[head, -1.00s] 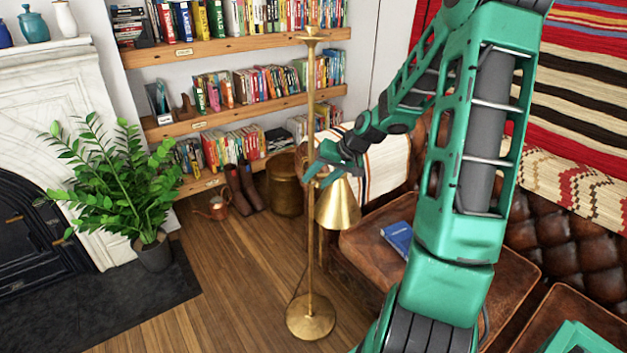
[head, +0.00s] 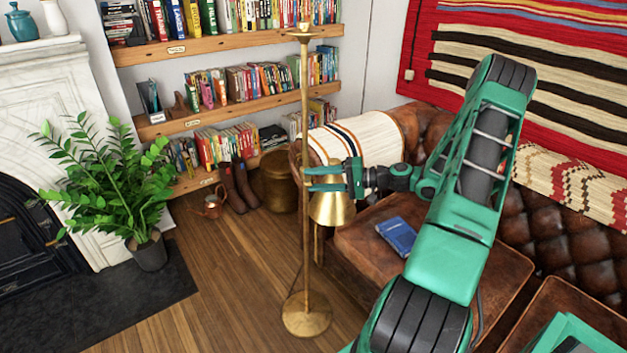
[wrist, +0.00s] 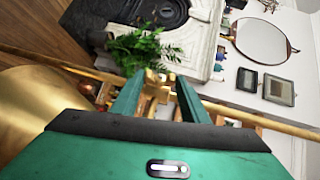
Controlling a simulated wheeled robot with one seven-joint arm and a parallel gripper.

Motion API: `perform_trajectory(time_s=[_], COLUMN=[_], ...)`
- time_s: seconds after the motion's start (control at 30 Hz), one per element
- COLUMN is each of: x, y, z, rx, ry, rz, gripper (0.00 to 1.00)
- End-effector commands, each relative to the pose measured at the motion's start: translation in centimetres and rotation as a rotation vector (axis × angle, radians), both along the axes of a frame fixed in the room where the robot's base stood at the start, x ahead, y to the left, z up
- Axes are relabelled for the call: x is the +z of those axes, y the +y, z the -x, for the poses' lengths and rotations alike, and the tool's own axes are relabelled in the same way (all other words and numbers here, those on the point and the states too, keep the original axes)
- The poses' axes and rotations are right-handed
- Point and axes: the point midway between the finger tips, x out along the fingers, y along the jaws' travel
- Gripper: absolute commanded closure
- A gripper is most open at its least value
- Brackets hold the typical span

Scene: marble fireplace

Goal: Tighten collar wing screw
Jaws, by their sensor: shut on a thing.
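A brass floor lamp stands on the wood floor, with its upright pole (head: 306,245), round base (head: 307,318) and bell-shaped shade (head: 333,209). My gripper (head: 312,179) reaches in from the right at the pole, just above the shade, with one finger above the other. In the wrist view the fingers (wrist: 158,88) are on either side of a small brass part at the collar (wrist: 154,97), and the gripper is shut on it. I take this part to be the wing screw; its wings are not clear. The pole (wrist: 255,119) crosses behind the fingers, and the shade (wrist: 35,115) is at left.
A leather sofa (head: 365,245) with a blue book (head: 397,236) stands right of the lamp. A brass bin (head: 278,180), boots (head: 238,187) and a watering can (head: 210,206) are behind. A potted plant (head: 148,250) stands left. The floor left of the lamp is clear.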

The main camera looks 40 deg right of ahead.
Motion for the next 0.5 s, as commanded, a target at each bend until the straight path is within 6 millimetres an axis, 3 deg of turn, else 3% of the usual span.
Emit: perform_trajectory(time_s=[0.5], x=[-0.78], y=[-0.03], z=[0.02], rx=[-0.001], ry=[-0.072], rz=[-0.180], gripper=[0.82])
